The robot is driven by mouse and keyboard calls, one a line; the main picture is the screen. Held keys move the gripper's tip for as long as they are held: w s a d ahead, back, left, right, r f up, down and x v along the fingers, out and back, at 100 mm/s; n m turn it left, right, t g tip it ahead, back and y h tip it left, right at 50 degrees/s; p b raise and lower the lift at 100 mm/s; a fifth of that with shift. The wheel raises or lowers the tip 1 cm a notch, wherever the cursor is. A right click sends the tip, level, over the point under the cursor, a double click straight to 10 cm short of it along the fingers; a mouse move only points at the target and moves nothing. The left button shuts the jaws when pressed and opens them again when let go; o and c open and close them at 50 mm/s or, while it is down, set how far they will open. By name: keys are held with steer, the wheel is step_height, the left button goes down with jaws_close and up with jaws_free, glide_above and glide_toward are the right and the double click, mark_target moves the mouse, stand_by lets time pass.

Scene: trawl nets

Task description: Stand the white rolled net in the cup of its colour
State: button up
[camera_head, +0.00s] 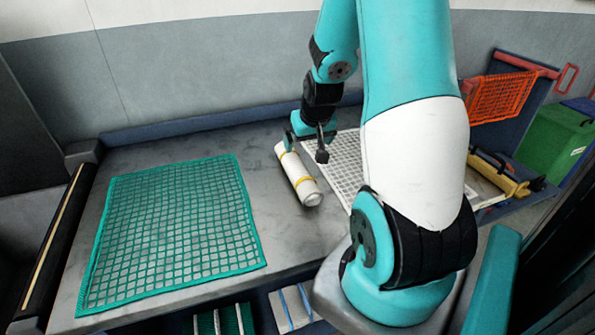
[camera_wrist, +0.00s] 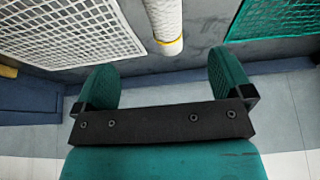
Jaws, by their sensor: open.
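The white rolled net (camera_head: 302,182) lies on its side on the grey table, with yellow bands around it. It also shows at the top of the wrist view (camera_wrist: 164,16), ahead of the gap between my fingers. My gripper (camera_head: 307,143) is over the far part of the roll in the head view; the wrist view shows its two teal fingers (camera_wrist: 164,78) wide apart with nothing between them. The arm hides part of the table. I cannot make out a white cup for certain in either view.
A flat teal net (camera_head: 178,230) covers the table's left part, and a flat white net (camera_head: 347,165) lies right of the roll. Teal and white pieces (camera_head: 292,306) show below the front edge. An orange net (camera_head: 500,96) and a green box (camera_head: 555,138) stand at right.

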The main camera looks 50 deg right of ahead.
mark_target(298, 164)
steer(key=p+x, duration=0.1)
steer(key=x, duration=0.8)
steer(key=shift+w+f, duration=0.2)
steer(key=shift+f, duration=0.15)
steer(key=shift+w+p+x, duration=0.15)
steer(key=shift+p+x, duration=0.25)
steer(key=shift+x, duration=0.9)
steer(key=shift+w+p+x, duration=0.15)
steer(key=shift+p+x, duration=0.25)
steer(key=shift+x, duration=0.9)
steer(key=shift+r, duration=0.1)
steer(key=c, duration=1.4)
steer(key=shift+r, duration=0.1)
steer(key=shift+c, duration=0.2)
